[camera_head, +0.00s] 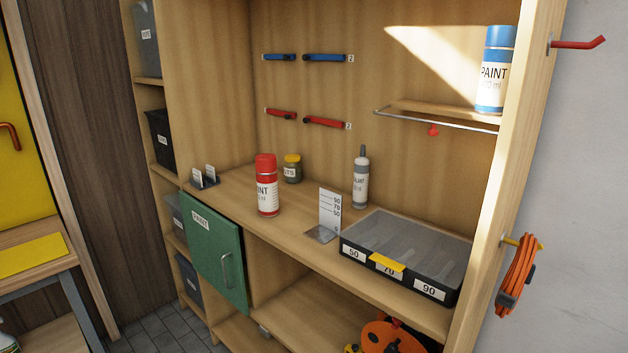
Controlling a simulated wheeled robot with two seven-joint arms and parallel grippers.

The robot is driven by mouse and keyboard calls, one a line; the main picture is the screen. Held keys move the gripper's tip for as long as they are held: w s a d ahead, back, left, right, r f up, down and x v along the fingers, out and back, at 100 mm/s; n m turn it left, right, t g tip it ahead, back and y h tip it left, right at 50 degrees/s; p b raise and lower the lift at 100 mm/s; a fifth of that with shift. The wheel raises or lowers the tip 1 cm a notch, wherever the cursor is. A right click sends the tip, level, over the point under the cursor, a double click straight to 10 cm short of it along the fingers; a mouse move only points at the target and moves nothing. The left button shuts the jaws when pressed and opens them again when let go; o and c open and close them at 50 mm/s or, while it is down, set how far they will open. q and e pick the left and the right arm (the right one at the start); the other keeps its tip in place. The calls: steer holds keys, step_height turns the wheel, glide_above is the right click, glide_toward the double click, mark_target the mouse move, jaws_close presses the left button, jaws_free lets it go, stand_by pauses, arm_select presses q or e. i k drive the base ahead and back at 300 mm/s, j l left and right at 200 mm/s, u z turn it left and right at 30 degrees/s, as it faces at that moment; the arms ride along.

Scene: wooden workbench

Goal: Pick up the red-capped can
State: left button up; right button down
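The red-capped can (267,188) is a paint can with a red cap and a white label. It stands upright on the wooden workbench shelf (300,225), left of the middle of the view. Neither of my grippers shows in the head view.
A small yellow-lidded jar (292,168) stands just behind and right of the can. A blue-capped paint can (494,70) stands on the upper shelf. A green cabinet door (215,254) is below.

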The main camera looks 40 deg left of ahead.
mark_target(268, 188)
steer(key=u, duration=1.6)
steer(key=i+j, duration=0.3)
steer(key=j, duration=0.2)
